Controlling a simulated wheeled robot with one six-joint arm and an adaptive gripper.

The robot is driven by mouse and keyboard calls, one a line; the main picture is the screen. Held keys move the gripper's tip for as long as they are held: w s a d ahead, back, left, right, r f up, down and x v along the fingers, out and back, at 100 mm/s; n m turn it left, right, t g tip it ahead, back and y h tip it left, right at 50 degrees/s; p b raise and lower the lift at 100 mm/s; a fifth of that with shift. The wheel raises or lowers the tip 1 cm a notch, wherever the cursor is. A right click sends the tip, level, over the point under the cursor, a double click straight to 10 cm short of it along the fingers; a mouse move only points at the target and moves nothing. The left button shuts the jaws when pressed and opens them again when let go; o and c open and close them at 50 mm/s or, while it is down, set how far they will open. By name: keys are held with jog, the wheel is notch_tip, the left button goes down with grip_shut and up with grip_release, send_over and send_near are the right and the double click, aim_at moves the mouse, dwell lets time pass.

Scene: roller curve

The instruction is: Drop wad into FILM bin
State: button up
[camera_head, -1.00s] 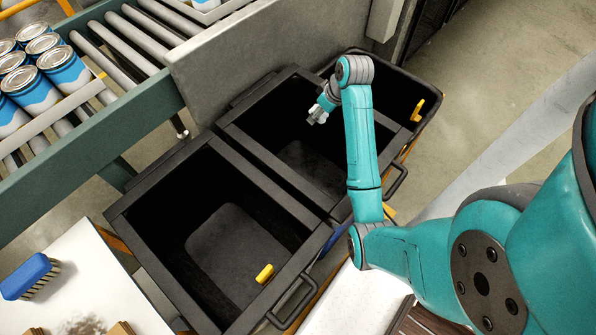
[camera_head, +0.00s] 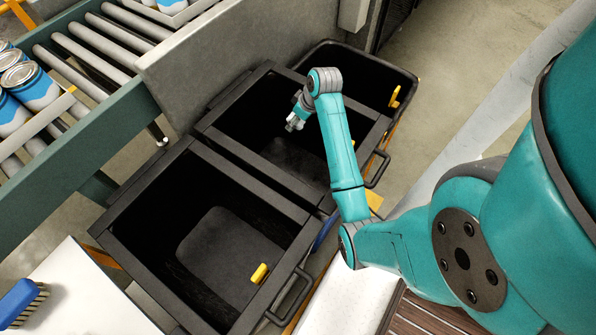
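My gripper (camera_head: 294,123) hangs over the opening of the middle black bin (camera_head: 254,162), near that bin's back part. It is small and seen from behind and above, so I cannot tell whether its fingers are open or shut. I cannot make out a wad in or below the gripper. Other black bins stand on either side: a near bin (camera_head: 147,248) and a far bin (camera_head: 405,77). No FILM lettering is readable on any of them. The middle bin's floor shows partly and looks empty.
A blue brush (camera_head: 20,302) lies on a white table (camera_head: 95,290) at lower left. Yellow pieces (camera_head: 259,273) show at the near and far bins.

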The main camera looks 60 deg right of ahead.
jog(key=o, duration=0.9)
jog(key=shift+r, duration=0.15)
jog(key=v, duration=1.1)
jog(key=shift+s+r, duration=0.25)
jog(key=shift+r, duration=0.05)
